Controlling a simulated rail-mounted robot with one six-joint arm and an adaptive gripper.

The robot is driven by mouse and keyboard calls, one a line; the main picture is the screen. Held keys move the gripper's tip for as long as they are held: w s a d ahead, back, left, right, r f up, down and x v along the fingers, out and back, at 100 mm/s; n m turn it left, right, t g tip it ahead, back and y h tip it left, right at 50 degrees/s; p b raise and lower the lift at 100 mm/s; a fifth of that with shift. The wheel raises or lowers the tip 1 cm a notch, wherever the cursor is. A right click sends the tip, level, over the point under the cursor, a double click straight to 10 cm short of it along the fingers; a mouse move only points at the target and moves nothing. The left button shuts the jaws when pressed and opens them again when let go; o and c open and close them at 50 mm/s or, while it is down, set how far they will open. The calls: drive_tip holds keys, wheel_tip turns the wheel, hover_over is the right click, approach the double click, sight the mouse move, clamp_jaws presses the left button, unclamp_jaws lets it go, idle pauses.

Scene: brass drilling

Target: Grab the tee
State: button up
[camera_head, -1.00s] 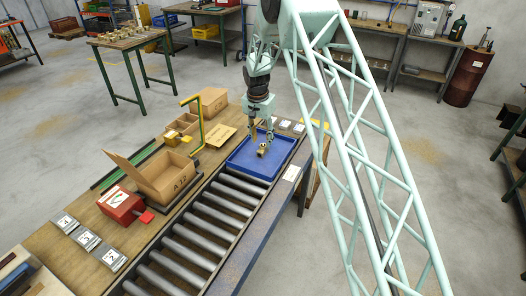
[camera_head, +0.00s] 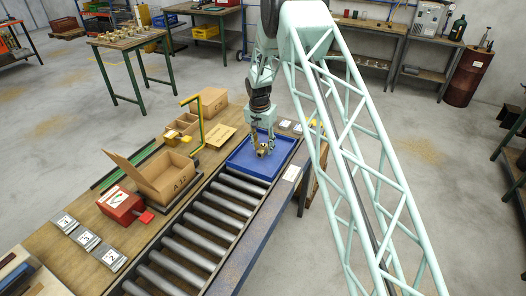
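The brass tee (camera_head: 262,150) is a small gold-coloured fitting in the blue tray (camera_head: 241,165) at the far end of the roller conveyor. My gripper (camera_head: 262,142) points down over the tray with its fingers at the tee. The fingers appear to be around or just beside the tee. The view is too small to show whether they touch it or how far they are apart.
An open cardboard box (camera_head: 167,178) marked A12 stands left of the roller conveyor (camera_head: 205,222). A red box (camera_head: 121,204) and several grey numbered plates (camera_head: 87,239) lie on the wooden bench. A yellow-green post (camera_head: 198,122) rises left of the tray.

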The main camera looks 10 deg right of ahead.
sight(263, 144)
drive_tip(key=shift+c, duration=0.7)
clamp_jaws()
drive_tip(key=shift+r, duration=0.2)
drive_tip(key=shift+r, duration=1.65)
drive_tip(key=s+a, duration=0.1)
drive_tip(key=s, duration=0.4)
drive_tip(key=s+a+r, duration=0.1)
drive_tip(key=s+a, duration=0.1)
drive_tip(key=s, duration=0.3)
drive_tip(key=s+a, duration=0.1)
drive_tip(key=s, duration=0.4)
drive_tip(key=shift+s+a+r, duration=0.2)
